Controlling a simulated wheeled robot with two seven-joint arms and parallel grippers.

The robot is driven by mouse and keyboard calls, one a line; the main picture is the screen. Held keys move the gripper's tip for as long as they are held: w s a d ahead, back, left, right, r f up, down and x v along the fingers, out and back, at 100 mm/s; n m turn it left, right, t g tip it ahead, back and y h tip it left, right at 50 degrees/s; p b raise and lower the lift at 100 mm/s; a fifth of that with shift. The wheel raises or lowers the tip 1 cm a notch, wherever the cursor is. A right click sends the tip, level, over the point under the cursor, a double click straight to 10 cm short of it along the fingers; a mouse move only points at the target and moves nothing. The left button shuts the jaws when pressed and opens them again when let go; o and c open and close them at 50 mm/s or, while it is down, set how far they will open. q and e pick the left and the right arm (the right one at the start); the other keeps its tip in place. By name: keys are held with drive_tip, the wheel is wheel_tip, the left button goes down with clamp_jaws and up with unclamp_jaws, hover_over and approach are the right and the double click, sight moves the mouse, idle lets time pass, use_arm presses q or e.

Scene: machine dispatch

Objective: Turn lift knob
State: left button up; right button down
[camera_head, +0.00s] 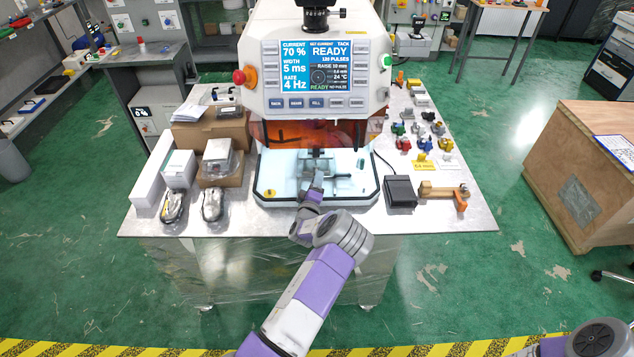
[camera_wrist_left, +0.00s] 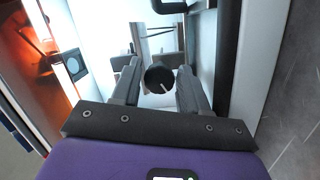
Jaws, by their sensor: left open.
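The lift knob (camera_wrist_left: 159,78) is a round black knob with a white pointer line. It shows in the left wrist view, between the two fingers of my left gripper (camera_wrist_left: 157,88). The fingers are open, one on each side of the knob; I cannot tell whether either touches it. In the head view my left gripper (camera_head: 317,183) reaches into the white work bay (camera_head: 275,190) of the machine (camera_head: 258,25), and the knob is too small or hidden to make out. My right gripper is out of view.
The machine's screen (camera_head: 315,66) reads READY, with a red button (camera_head: 239,77) beside it. A black pedal box (camera_head: 400,190) and an orange-handled clamp (camera_head: 445,192) lie right of the bay. Boxes (camera_head: 212,130) and wrapped parts (camera_head: 212,205) stand left.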

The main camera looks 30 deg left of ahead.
use_arm(q)
drive_tip(key=shift+w+a, duration=0.15)
drive_tip(key=shift+w, duration=0.2)
